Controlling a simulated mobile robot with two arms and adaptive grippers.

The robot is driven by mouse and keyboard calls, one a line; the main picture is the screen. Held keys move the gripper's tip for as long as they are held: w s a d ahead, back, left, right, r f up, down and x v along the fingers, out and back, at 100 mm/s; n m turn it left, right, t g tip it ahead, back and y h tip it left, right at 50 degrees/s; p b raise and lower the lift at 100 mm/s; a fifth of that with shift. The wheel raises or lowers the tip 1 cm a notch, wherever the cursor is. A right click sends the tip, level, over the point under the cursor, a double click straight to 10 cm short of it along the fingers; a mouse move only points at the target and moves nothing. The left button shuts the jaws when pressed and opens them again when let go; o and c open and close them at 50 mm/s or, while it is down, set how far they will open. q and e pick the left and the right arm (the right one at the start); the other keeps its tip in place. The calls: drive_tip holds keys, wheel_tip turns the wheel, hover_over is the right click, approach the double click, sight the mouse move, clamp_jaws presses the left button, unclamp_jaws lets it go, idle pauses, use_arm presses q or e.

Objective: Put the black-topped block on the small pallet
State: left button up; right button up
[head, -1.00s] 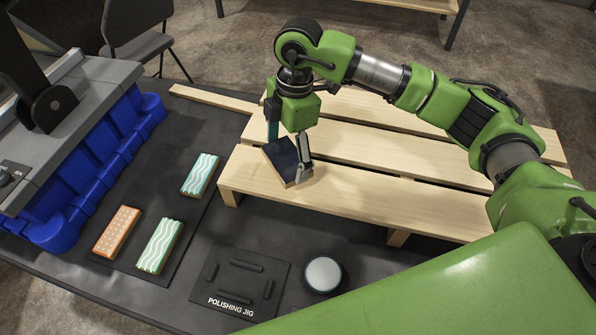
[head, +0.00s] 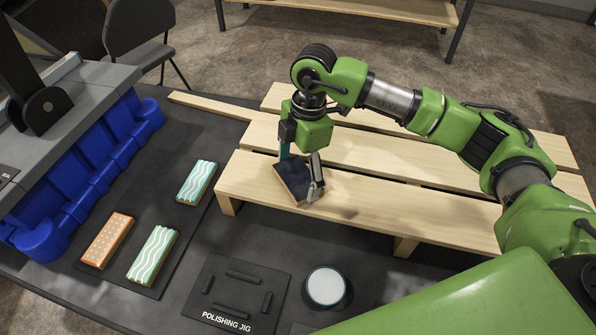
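The black-topped block (head: 293,182) has a dark top and pale wooden sides. It is between the fingers of my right gripper (head: 301,175), one finger on each side, and the gripper is shut on it. Block and gripper are over the front left part of the small wooden pallet (head: 375,207). The block's underside is hidden, so I cannot tell whether it touches the slats. My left gripper is not in view.
Two teal wavy-patterned blocks (head: 153,254) and an orange dotted block (head: 107,240) lie on a dark mat at left. A blue bin (head: 75,180) stands beyond them. The polishing jig (head: 238,292) and a round white-topped button (head: 326,286) are in front.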

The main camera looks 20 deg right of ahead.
sight(303, 174)
drive_tip(key=o, duration=0.3)
drive_tip(key=shift+o, duration=0.2)
drive_tip(key=shift+r, duration=0.15)
wheel_tip(303, 174, up, 12)
drive_tip(key=d, duration=0.1)
drive_tip(key=shift+w+d+b, duration=0.15)
drive_tip(key=shift+d+b, duration=0.05)
drive_tip(key=shift+b, duration=0.2)
idle(1.1)
